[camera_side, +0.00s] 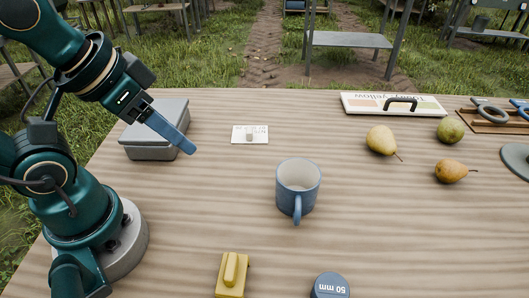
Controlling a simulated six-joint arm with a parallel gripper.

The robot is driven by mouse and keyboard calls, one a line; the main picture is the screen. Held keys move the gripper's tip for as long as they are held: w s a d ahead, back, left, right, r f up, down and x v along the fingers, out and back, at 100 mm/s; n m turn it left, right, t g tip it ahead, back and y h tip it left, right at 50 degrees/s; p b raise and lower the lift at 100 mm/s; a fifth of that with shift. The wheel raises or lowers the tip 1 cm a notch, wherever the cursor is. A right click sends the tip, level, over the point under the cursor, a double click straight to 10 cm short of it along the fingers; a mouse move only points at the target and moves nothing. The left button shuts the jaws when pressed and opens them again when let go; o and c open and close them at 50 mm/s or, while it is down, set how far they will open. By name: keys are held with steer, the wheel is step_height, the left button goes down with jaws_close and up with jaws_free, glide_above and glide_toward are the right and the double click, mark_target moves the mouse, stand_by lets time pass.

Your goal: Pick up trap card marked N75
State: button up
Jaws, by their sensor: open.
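A small white card (239,138) lies flat on the wooden table, left of centre, with a small pale raised grip on it. Faint print shows along its far edge, too small to read, so I cannot tell whether it says N75. My gripper (187,147) is open and empty, with its blue fingers pointing down and to the right. In the picture it is left of the card and apart from it, in front of the grey box. The fingers overlap one another in this view.
A closed grey box (150,150) stands beside my gripper. A blue mug (297,197) stands right of and nearer than the card. A yellow handled block (232,278) and a "50 mm" cylinder (330,287) sit at the front. Pears (381,140) and a handled colour board (353,103) lie right.

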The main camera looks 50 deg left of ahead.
steer(key=w+a+m+g+y, duration=0.2)
steer(key=a+m+y, duration=0.35)
steer(key=a, duration=0.35)
steer(key=m+t+y, duration=0.5)
steer(key=m, duration=1.4)
glide_above(249, 134)
steer(key=s, duration=0.2)
steer(key=f, duration=0.6)
steer(key=d+f, duration=0.1)
steer(key=f, duration=0.3)
steer(key=shift+w, duration=0.1)
steer(key=f, duration=0.1)
steer(key=d+f+m, duration=0.1)
steer(key=f, duration=0.1)
steer(key=f+m, duration=0.1)
steer(key=shift+s+d+f+t+h, duration=0.25)
steer(key=shift+s+d+f+t, duration=0.05)
steer(key=shift+s+d, duration=0.05)
steer(key=shift+x, duration=2.35)
jaws_close()
